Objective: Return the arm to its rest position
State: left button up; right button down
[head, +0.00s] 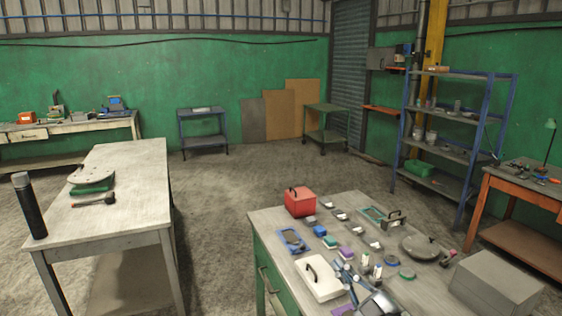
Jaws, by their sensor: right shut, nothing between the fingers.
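My right gripper (343,270) shows at the bottom of the head view, over the front part of the cluttered workbench (268,222). Its fingers are shut with nothing between them. The grey rounded part of my right arm is behind it at the bottom edge. A white case with a dark handle (320,279) is just left of the gripper in the picture. I cannot tell how high the fingers are above the bench top. My left gripper is not in view.
The bench holds a red box (300,202), a grey box (497,281), a round grey lid-like thing (420,246) and several small parts. A pale table (122,203) stands at left with a dark cylinder (29,206). A blue shelf (450,140) is at right. Open floor (230,176) lies between.

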jog(key=s+d+f+m+g+h, duration=0.2)
jog(key=s+d+f+m+h, duration=0.3)
jog(key=f, duration=0.3)
jog(key=s+d+f+m+g+h, duration=0.3)
jog(key=s+f+m+h, duration=0.2)
jog(key=s+f+m, duration=0.15)
jog(key=s+f+g, duration=0.5)
jog(key=s, duration=0.6)
jog(key=s+f+g, duration=0.5)
jog(key=s+f, duration=0.1)
jog(key=s, duration=0.5)
notch_tip(320, 180, down, 32)
jog(key=s+f+g+b, duration=0.1)
jog(key=s+b, duration=0.2)
jog(key=b, duration=0.3)
jog(key=s+d+f+g+b, duration=0.1)
jog(key=s+f+b, duration=0.3)
jog(key=s+f, duration=1.1)
notch_tip(320, 180, down, 3)
jog(key=shift+s+d+f, duration=0.2)
jog(key=shift+d, duration=0.45)
jog(key=shift+m, duration=0.25)
